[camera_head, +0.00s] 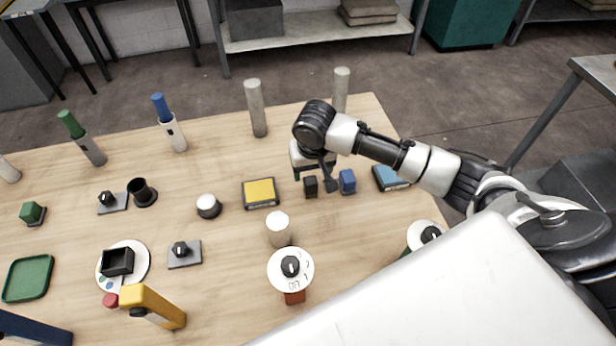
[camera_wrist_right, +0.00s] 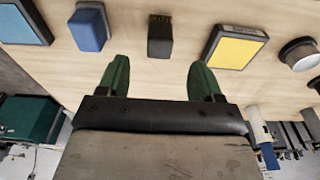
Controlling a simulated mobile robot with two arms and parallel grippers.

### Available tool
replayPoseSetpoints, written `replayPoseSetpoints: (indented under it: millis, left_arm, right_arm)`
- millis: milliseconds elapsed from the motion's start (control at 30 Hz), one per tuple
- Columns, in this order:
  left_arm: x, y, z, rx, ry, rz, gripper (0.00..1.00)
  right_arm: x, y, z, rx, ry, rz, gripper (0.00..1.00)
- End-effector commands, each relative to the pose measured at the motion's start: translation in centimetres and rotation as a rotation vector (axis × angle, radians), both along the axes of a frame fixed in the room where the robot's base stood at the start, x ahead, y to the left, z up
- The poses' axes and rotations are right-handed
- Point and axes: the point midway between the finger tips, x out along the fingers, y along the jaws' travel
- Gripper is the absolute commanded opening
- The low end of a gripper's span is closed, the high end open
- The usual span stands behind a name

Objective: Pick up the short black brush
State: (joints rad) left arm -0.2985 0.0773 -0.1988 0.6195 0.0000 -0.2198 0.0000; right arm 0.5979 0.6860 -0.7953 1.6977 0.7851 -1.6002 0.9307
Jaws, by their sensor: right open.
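The short black brush (camera_head: 310,187) is a small dark upright block on the wooden table, between a yellow-topped pad and a blue block. It also shows in the right wrist view (camera_wrist_right: 160,37), top centre, just beyond the gap between the fingers. My right gripper (camera_head: 316,174) hangs over the table just behind the brush. In the wrist view its two green fingers (camera_wrist_right: 161,78) are spread apart with nothing between them. The brush stands clear of both fingers. My left gripper is in neither view.
The blue block (camera_head: 347,181) stands close right of the brush, and the yellow pad (camera_head: 260,193) close left. A blue pad (camera_head: 390,178) lies further right. A pale cylinder (camera_head: 278,229) stands in front. Two tall grey cylinders (camera_head: 256,108) (camera_head: 341,90) stand at the back edge.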

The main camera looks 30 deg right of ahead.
Motion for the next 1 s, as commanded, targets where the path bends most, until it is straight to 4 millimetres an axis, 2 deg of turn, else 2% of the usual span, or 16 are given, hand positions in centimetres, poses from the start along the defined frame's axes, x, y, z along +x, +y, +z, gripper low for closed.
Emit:
replayPoseSetpoints:
  millis: [100, 233, 367, 633, 933, 967, 1000]
  left_arm:
    - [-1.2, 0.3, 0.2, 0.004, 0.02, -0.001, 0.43]
    - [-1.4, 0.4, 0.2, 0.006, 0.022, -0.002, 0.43]
    - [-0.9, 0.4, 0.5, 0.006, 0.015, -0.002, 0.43]
    - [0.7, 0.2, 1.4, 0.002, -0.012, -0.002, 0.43]
    - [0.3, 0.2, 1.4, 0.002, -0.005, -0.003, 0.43]
    - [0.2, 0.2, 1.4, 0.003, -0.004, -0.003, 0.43]
    - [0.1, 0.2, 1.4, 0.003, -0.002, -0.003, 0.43]
  right_arm:
    - [0.2, 0.0, -1.9, 0.001, 0.004, -0.001, 0.66]
    - [0.3, -0.1, -3.1, -0.001, 0.001, 0.0, 0.66]
    - [0.6, -0.2, -4.0, 0.0, 0.002, 0.0, 0.66]
    - [1.3, -0.3, -7.7, 0.0, 0.002, 0.0, 0.66]
    - [1.4, -0.4, -8.5, 0.0, 0.0, 0.001, 0.66]
    - [1.4, -0.4, -8.5, 0.0, 0.0, 0.001, 0.64]
    - [1.4, -0.4, -8.5, 0.0, 0.0, 0.001, 0.58]
